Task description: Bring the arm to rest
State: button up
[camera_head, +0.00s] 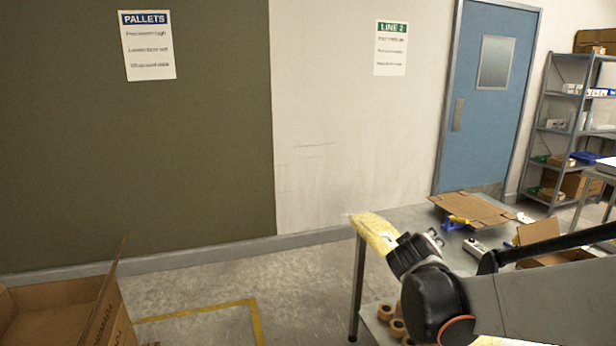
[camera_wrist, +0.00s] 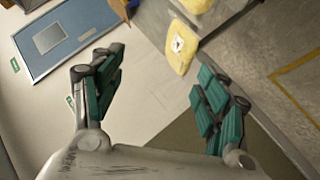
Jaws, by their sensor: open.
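My gripper (camera_head: 436,237) is at the end of my arm, which reaches in from the right over the near part of a grey table (camera_head: 408,214) in the head view. In the wrist view my gripper (camera_wrist: 158,92) has its two green-padded fingers spread wide apart. Nothing is between them, and the pale wall shows behind the gap. A yellow packet (camera_head: 374,233) lies at the table's left edge, close to the gripper in the picture. It also shows with a label in the wrist view (camera_wrist: 181,46), beyond the fingers. My arm hides part of the table.
Tape rolls (camera_head: 397,328) sit below. Another open carton (camera_head: 62,312) stands at bottom left. Floor between is clear.

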jog(key=s+a+f+m+g+y, duration=0.1)
jog(key=s+a+m+g+y, duration=0.1)
jog(key=s, duration=1.2)
jog(key=s+a+f+m+g+y, duration=0.1)
jog(key=s+a+m+g+y, duration=0.1)
jog(key=s, duration=1.3)
jog(key=shift+a+f+m+y, duration=0.15)
jog(key=shift+a+m+y, duration=0.35)
jog(key=shift+a, duration=0.65)
jog(key=shift+o, duration=0.4)
